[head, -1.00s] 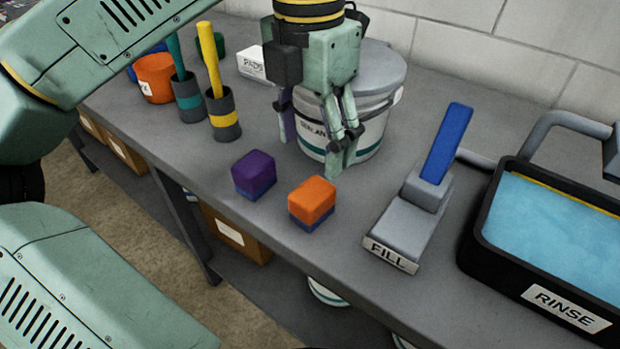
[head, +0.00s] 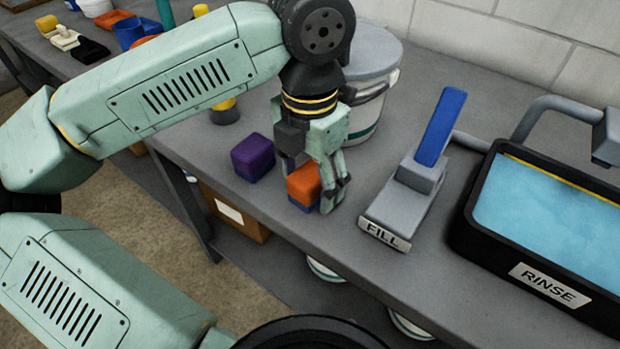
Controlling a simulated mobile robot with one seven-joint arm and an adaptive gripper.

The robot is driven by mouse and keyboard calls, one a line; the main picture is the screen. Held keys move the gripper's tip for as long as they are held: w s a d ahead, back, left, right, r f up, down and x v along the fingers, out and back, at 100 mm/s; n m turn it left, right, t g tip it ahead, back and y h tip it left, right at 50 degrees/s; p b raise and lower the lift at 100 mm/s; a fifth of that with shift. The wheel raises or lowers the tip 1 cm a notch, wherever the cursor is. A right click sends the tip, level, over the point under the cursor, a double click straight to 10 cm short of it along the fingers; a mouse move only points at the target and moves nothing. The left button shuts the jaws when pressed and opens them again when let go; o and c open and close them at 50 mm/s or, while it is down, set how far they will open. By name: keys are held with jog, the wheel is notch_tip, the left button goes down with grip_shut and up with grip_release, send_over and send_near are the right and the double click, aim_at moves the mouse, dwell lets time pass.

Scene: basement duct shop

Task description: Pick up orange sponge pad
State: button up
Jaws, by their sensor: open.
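The orange sponge pad (head: 304,186), a small block with an orange top and a blue lower layer, sits on the grey bench near its front edge. My gripper (head: 318,196) points down at the pad. It is open, with one finger on the pad's right side and the other mostly hidden behind the pad and gripper body. I cannot tell whether the fingers touch the pad.
A grey FILL stand with a blue lever (head: 440,128) is to the right. Further right is a black RINSE tub (head: 477,240) of blue water. A lidded bucket (head: 377,65) stands behind my gripper. Boxes sit under the bench. Some bare bench lies between the pad and the FILL stand.

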jog(key=shift+c, duration=0.2)
jog(key=c, duration=1.2)
